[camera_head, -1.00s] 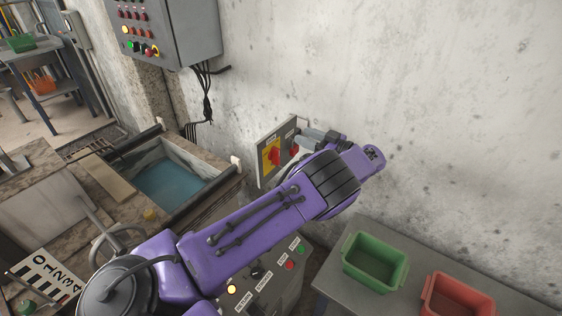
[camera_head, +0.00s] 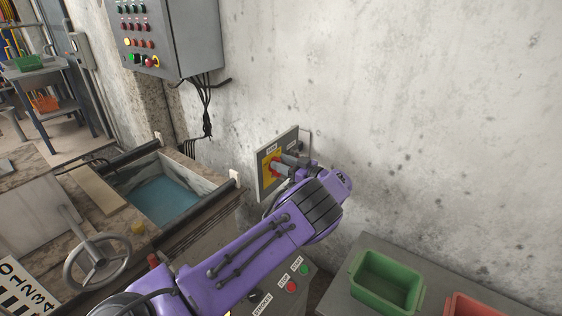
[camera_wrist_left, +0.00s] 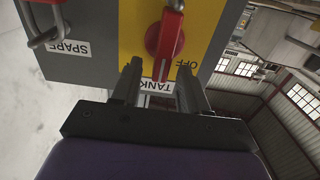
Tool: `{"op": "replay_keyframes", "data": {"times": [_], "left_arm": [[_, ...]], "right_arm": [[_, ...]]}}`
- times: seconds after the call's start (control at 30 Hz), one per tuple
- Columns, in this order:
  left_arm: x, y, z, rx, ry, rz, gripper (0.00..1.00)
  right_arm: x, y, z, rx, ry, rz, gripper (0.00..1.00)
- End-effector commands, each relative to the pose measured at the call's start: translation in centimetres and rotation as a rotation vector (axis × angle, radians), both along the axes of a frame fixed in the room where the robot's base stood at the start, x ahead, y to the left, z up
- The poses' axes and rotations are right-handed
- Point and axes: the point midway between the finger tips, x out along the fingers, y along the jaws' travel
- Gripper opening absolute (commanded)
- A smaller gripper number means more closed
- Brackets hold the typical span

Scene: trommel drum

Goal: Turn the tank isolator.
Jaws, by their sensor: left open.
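The tank isolator is a red rotary handle (camera_wrist_left: 165,38) on a yellow plate (camera_wrist_left: 207,22), with TANK and OFF labels near it in the left wrist view. In the head view the yellow plate (camera_head: 265,166) sits on a grey wall panel, and the handle is partly hidden by my gripper. My left gripper (camera_wrist_left: 160,78) is open, its two fingers pointing at the handle, one on each side of its near end. I cannot tell whether they touch it. The left gripper also shows in the head view (camera_head: 284,164), at the panel. My right gripper is not seen.
A SPARE label and a metal shackle (camera_wrist_left: 42,30) are beside the isolator on the same panel. A control cabinet (camera_head: 170,38) hangs at the upper left. A water tank (camera_head: 160,198), a handwheel (camera_head: 97,262), and a green bin (camera_head: 385,285) are below. The wall at right is bare.

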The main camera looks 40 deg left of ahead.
Motion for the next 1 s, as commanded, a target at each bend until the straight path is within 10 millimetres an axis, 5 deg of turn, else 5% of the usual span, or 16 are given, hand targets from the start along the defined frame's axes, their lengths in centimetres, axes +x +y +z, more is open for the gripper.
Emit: {"op": "replay_keyframes", "data": {"times": [0.33,0.5,1.0], "left_arm": [[-0.10,0.92,-0.04,0.001,0.000,0.000,0.44],[-0.10,0.89,-0.02,0.001,0.000,0.000,0.00],[-0.18,0.93,0.01,0.005,-0.038,0.000,0.00]], "right_arm": [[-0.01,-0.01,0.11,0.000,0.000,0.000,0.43],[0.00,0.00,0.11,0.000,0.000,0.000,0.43],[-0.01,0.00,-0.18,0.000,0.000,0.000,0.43]]}}
